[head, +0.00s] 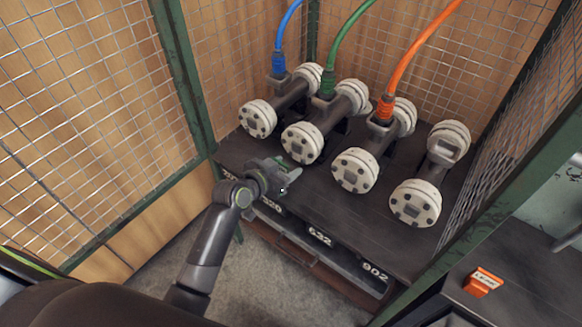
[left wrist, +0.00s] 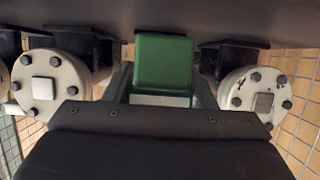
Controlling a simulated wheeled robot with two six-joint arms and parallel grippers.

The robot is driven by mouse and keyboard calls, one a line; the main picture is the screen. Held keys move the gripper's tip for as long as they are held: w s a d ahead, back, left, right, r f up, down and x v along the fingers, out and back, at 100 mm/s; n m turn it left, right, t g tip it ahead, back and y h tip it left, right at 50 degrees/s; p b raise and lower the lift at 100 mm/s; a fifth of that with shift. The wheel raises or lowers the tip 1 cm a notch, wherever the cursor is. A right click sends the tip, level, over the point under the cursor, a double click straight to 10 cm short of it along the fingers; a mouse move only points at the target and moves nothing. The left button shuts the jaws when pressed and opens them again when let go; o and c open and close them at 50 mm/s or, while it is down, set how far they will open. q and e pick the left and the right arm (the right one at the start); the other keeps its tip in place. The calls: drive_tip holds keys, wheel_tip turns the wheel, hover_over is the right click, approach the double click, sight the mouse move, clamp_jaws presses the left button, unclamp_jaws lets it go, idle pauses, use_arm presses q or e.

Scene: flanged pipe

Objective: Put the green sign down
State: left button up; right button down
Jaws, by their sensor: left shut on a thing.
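My left gripper (head: 287,174) is over the front left part of the dark bench (head: 330,205), in front of the pipes with green and blue hoses. It is shut on the green sign (left wrist: 163,62), a small green block with a pale lower edge between the fingers in the left wrist view. In the head view only a sliver of the green sign (head: 284,161) shows, the rest hidden by the gripper. The sign is close to the bench top; I cannot tell if it touches. My right gripper is not in view.
Several flanged pipes stand in a row on the bench, with a blue hose (head: 278,60), a green hose (head: 333,62) and an orange hose (head: 404,66). The rightmost pipe (head: 440,160) has no hose. An orange sign (head: 483,282) sits on a dark surface at right. Mesh walls enclose the bench.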

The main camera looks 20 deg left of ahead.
use_arm(q)
drive_tip(key=shift+w+d+f+b, duration=0.25)
drive_tip(key=shift+w+f, duration=0.25)
drive_tip(key=shift+w, duration=0.15)
drive_tip(key=shift+w+d+f+b, duration=0.1)
drive_tip(key=shift+w+d+f, duration=0.1)
drive_tip(key=shift+w+f, duration=0.45)
drive_tip(key=shift+w, duration=0.1)
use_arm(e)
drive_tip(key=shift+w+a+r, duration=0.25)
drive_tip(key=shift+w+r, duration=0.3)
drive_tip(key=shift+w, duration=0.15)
use_arm(q)
drive_tip(key=shift+f, duration=0.15)
drive_tip(key=o, duration=1)
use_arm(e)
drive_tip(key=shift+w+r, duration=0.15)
use_arm(q)
drive_tip(key=shift+r, duration=0.2)
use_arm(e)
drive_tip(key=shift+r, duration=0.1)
